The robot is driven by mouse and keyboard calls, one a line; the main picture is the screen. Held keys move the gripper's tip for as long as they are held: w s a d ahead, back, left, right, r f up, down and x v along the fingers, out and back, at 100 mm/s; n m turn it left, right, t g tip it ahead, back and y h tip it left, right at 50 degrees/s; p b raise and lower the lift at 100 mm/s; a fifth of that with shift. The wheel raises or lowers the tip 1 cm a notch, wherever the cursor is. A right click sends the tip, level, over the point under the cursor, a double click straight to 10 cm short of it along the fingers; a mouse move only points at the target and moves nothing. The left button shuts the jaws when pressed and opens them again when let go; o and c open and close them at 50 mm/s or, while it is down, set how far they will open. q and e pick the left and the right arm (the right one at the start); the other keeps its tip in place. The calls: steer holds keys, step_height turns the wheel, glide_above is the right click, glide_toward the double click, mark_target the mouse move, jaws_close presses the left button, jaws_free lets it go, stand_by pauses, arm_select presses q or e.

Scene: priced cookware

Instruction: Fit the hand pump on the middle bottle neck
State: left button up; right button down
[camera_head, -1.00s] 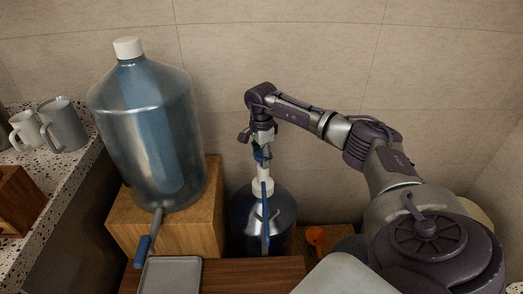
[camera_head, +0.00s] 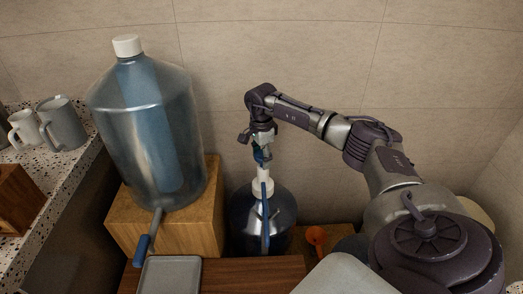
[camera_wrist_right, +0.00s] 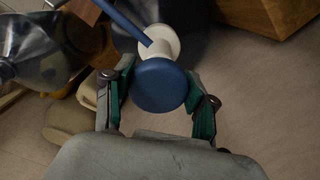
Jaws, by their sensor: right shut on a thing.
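The hand pump has a white body (camera_head: 264,174), a blue top and a blue spout tube (camera_head: 266,218) hanging in front of the bottle. My right gripper (camera_head: 262,154) is above the middle bottle (camera_head: 282,222) and shut on the pump's upper part. In the right wrist view, the gripper's green fingers (camera_wrist_right: 163,98) are on either side of the pump's round blue top (camera_wrist_right: 160,85). The pump is roughly upright at the bottle's neck. My left gripper is out of view.
A large blue bottle (camera_head: 150,125) with a white cap stands on a wooden block (camera_head: 190,225) at left. A blue-handled part (camera_head: 142,245) and a grey tray (camera_head: 170,274) are in front. Mugs (camera_head: 62,125) stand on the speckled counter. An orange item (camera_head: 316,237) lies right of the middle bottle.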

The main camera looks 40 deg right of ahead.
steer(key=shift+f+b, duration=0.3)
steer(key=shift+f, duration=0.25)
steer(key=shift+c, duration=1.3)
jaws_free()
steer(key=shift+o, duration=1.3)
steer(key=shift+r, duration=0.1)
step_height(320, 180, up, 12)
